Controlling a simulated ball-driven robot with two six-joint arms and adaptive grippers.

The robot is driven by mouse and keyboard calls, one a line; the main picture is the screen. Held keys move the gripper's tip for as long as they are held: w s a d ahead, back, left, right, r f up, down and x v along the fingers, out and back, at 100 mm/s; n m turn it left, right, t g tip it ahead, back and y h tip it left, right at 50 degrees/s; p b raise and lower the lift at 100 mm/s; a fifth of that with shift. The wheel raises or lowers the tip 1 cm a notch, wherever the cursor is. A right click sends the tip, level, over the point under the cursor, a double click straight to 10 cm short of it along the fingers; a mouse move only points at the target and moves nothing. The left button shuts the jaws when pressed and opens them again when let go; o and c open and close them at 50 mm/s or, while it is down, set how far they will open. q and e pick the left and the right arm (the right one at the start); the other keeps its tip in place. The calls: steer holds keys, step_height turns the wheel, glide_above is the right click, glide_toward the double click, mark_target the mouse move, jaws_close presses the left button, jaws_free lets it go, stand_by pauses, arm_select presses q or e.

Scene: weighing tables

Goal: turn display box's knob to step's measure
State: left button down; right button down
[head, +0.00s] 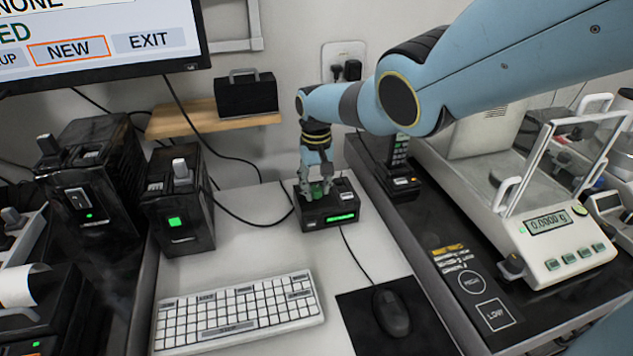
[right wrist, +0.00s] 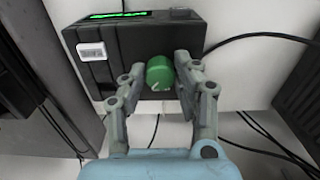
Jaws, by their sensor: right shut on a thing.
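The display box (head: 325,218) is a small black box with a lit green display (head: 342,216) on the white desk, in the middle of the head view. Its green knob (right wrist: 160,72) sits on top and shows clearly in the right wrist view, between my fingers. My right gripper (head: 318,188) comes down on the box from above and is shut on the knob. It also shows in the right wrist view (right wrist: 160,84), with a finger on each side of the knob. The display's reading is too small to tell. My left gripper is not in view.
A white keyboard (head: 238,312) and a black mouse (head: 391,312) lie in front of the box. Black boxes with green lights (head: 178,205) stand to the left. A balance (head: 545,225) with a glass shield stands to the right. A monitor (head: 100,45) hangs at upper left.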

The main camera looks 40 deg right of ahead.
mark_target(316, 189)
steer(key=shift+m, duration=2.1)
steer(key=c, duration=1)
jaws_free()
steer(key=shift+w+r, duration=0.1)
steer(key=shift+r, duration=0.65)
step_height(316, 189, up, 10)
steer(key=shift+r, duration=0.25)
